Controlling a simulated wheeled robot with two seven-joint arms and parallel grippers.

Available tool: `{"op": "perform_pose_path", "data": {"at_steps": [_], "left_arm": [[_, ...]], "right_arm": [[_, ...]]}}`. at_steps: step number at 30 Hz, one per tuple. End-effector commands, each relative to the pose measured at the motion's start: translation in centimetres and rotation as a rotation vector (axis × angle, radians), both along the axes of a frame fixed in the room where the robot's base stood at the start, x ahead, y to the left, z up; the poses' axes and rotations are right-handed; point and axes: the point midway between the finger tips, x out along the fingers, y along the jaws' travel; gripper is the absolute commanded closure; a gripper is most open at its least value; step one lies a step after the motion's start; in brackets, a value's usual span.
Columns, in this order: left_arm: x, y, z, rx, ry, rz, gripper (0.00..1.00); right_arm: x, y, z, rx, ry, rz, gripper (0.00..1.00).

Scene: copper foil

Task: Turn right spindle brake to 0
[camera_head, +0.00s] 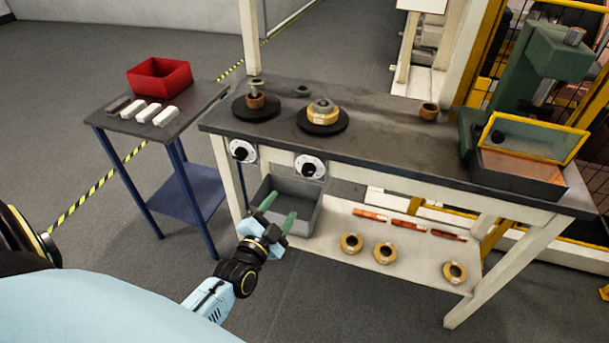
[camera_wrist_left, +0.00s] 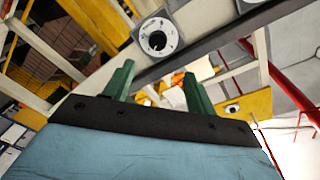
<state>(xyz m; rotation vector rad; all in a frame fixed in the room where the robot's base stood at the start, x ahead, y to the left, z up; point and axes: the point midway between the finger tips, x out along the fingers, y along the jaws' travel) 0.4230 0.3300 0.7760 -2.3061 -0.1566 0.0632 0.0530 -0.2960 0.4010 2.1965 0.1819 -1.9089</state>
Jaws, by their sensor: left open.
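Two white dial plates with black knobs sit on the front edge of the dark-topped workbench (camera_head: 385,148). The right spindle brake dial (camera_head: 309,166) is below the right spindle (camera_head: 322,117), and the left dial (camera_head: 242,151) is below the left spindle (camera_head: 256,105). My left gripper (camera_head: 281,206) has green fingers, spread and empty, below and in front of the dials, not touching them. In the left wrist view one dial (camera_wrist_left: 158,38) shows beyond the open fingers; I cannot tell which one, and its pointer setting is too small to read. My right gripper is not in view.
A grey bin (camera_head: 304,210) is under the bench close to my left gripper. Copper rolls (camera_head: 383,252) lie on the lower shelf. A side table (camera_head: 190,120) with a red tray (camera_head: 160,76) stands left. A green press (camera_head: 545,60) stands at the right end.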

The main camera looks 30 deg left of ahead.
Motion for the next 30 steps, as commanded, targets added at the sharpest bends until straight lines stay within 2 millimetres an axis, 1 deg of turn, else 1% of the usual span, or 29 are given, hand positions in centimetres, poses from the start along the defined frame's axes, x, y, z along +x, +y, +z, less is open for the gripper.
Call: {"op": "perform_pose_path", "data": {"at_steps": [1, 5, 6, 7, 9, 10, 11, 12, 18, 24, 30], "left_arm": [[0.6, 0.0, -0.1, -0.001, -0.004, -0.001, 0.44], [2.6, 0.3, -0.1, 0.002, -0.005, -0.001, 0.44], [3.4, 0.4, -0.2, 0.001, -0.005, -0.001, 0.44], [4.0, 0.5, -0.3, -0.001, -0.004, -0.001, 0.44], [5.6, 0.7, -0.2, 0.001, -0.005, -0.001, 0.44], [6.3, 0.8, -0.3, 0.000, -0.004, -0.002, 0.44], [6.9, 0.9, -0.3, -0.001, -0.004, -0.001, 0.44], [7.8, 1.0, -0.2, 0.000, -0.004, -0.002, 0.44], [10.9, 1.4, -0.2, -0.001, -0.001, -0.002, 0.44], [12.6, 1.6, -0.1, -0.001, 0.000, -0.001, 0.44], [13.0, 1.7, -0.1, -0.001, 0.001, -0.001, 0.44]], "right_arm": [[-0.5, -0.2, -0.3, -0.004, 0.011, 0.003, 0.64], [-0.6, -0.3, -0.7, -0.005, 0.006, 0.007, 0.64], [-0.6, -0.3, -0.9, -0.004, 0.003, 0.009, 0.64], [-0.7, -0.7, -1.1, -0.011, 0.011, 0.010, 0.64], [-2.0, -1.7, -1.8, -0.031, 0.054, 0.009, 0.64], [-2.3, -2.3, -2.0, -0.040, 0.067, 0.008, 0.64], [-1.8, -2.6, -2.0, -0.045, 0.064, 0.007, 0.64], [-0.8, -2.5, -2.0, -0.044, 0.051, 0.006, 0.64], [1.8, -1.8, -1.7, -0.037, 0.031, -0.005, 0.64], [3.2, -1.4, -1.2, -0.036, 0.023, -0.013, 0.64], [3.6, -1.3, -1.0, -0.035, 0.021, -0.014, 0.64]]}}
